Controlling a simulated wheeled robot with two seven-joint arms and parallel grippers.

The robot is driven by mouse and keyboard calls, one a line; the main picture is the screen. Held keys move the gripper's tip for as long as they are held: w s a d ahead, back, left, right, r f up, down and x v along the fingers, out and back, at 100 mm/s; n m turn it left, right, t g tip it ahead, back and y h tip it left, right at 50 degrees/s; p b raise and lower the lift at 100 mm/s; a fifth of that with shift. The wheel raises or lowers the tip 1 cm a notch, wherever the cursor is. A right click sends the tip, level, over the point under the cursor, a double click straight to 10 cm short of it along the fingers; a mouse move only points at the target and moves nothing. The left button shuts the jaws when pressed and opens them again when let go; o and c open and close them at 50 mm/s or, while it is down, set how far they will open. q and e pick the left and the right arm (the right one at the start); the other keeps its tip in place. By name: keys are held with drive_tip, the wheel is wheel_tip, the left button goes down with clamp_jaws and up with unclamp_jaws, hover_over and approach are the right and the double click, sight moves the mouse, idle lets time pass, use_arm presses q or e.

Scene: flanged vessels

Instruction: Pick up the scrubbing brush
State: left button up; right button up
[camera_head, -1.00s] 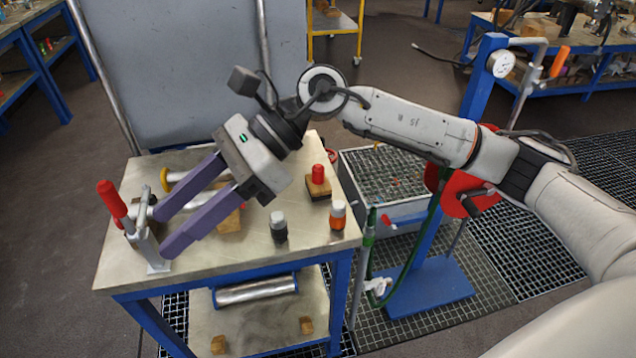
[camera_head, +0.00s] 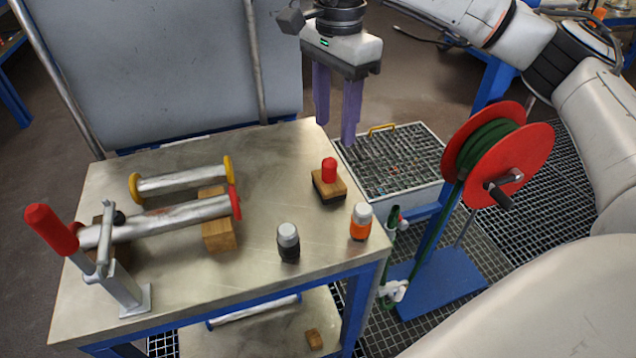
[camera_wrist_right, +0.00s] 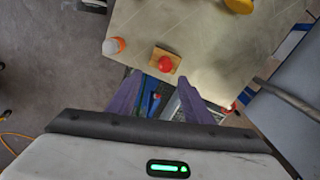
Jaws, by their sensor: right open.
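The scrubbing brush appears to be the wooden block with an upright red knob (camera_head: 329,183), standing near the right edge of the metal-topped table (camera_head: 270,165). In the right wrist view it (camera_wrist_right: 165,63) lies just beyond the fingertips, between their lines. My right gripper (camera_head: 335,133) has purple fingers pointing down, open and empty, above and behind the brush near the table's far right corner. The gripper also shows in the right wrist view (camera_wrist_right: 158,85). Nothing hides the brush. My left gripper is not in view.
A black bottle with a grey cap (camera_head: 288,242) and an orange one (camera_head: 360,221) stand nearby. Metal pipes, one with yellow ends (camera_head: 180,180), and a red-handled clamp (camera_head: 90,250) occupy the left. A red hose reel (camera_head: 497,155) and a grated basin (camera_head: 400,160) stand right.

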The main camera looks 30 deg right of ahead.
sight(330, 159)
drive_tip(key=shift+w+f, duration=0.35)
drive_tip(key=shift+f, duration=0.5)
drive_tip(key=shift+w+f, duration=0.15)
drive_tip(key=shift+f, duration=0.2)
wheel_tip(330, 159, down, 3)
drive_tip(key=shift+f, duration=0.15)
drive_tip(key=shift+w+d+f, duration=0.1)
drive_tip(key=shift+w+f, duration=0.05)
drive_tip(key=shift+f, duration=2.85)
clamp_jaws()
wheel_tip(330, 159, up, 10)
drive_tip(key=shift+r, duration=0.1)
drive_tip(key=c, duration=1)
unclamp_jaws()
